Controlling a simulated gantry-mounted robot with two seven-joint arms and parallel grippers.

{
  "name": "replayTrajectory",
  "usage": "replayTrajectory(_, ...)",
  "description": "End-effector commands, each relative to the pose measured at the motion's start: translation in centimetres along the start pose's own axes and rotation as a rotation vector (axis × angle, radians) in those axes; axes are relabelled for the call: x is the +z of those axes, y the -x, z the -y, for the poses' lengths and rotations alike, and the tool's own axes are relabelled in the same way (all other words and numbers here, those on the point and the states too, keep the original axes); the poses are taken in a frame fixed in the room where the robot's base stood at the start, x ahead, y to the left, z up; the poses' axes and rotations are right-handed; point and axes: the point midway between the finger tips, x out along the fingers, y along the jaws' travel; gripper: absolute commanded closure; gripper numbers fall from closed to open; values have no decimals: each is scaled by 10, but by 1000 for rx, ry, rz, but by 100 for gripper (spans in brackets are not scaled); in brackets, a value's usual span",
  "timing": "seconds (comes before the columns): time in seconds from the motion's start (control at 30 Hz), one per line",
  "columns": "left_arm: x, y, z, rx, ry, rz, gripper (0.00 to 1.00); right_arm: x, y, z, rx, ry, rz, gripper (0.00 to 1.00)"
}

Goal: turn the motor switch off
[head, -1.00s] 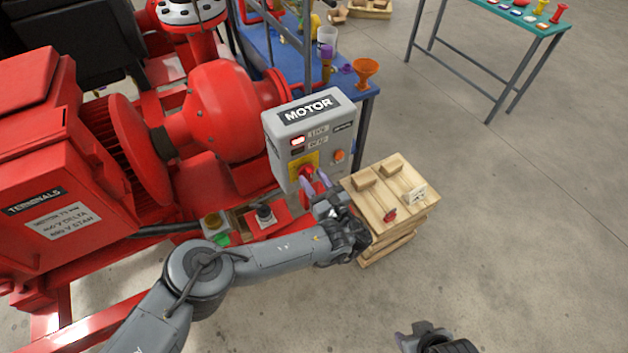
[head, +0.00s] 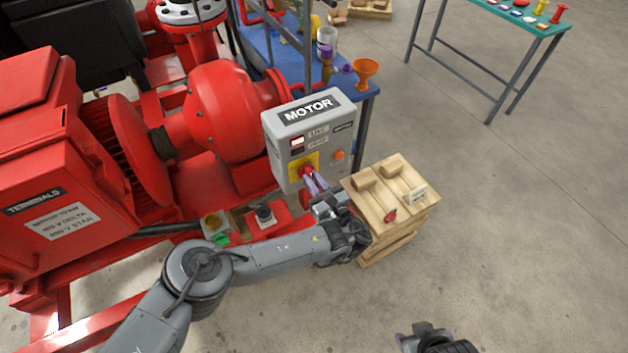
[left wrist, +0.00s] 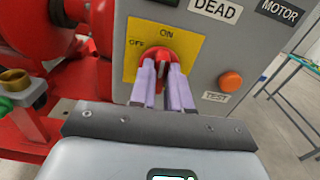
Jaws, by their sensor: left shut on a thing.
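The grey motor box (head: 345,118) stands at the skid's right end, with a yellow plate and red rotary switch (head: 306,171) on its front. The left wrist view shows the red switch (left wrist: 158,54) close up, with OFF at the plate's left and ON at its top. My left gripper (head: 314,182) is shut on the switch handle; its pale purple fingers (left wrist: 163,72) stand either side of it and partly hide it. The upper lamp, marked LIVE (head: 298,141), glows; the lower lamp (head: 297,151) is dark. My right gripper (head: 424,333) is partly in view at the bottom edge.
An orange test button (left wrist: 231,81) sits right of the switch. A wooden crate stack (head: 400,224) stands close beside my left gripper. Red pump parts (head: 228,105) lie behind and left. The floor at the right is clear.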

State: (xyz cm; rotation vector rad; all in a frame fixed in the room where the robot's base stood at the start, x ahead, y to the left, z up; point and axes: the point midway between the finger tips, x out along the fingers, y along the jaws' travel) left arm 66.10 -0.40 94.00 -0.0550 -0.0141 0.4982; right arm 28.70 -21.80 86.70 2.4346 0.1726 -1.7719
Motion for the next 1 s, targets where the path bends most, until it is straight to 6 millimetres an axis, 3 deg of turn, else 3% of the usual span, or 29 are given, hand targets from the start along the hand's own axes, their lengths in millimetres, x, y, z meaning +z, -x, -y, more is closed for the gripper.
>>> replayTrajectory(0.27,-2,0,-1,1,181,1,100,2,-7,1,-4,-4,-1,57)
replayTrajectory(1.0,-4,0,-4,0,883,0,100,11,-34,0,4,5,1,57)
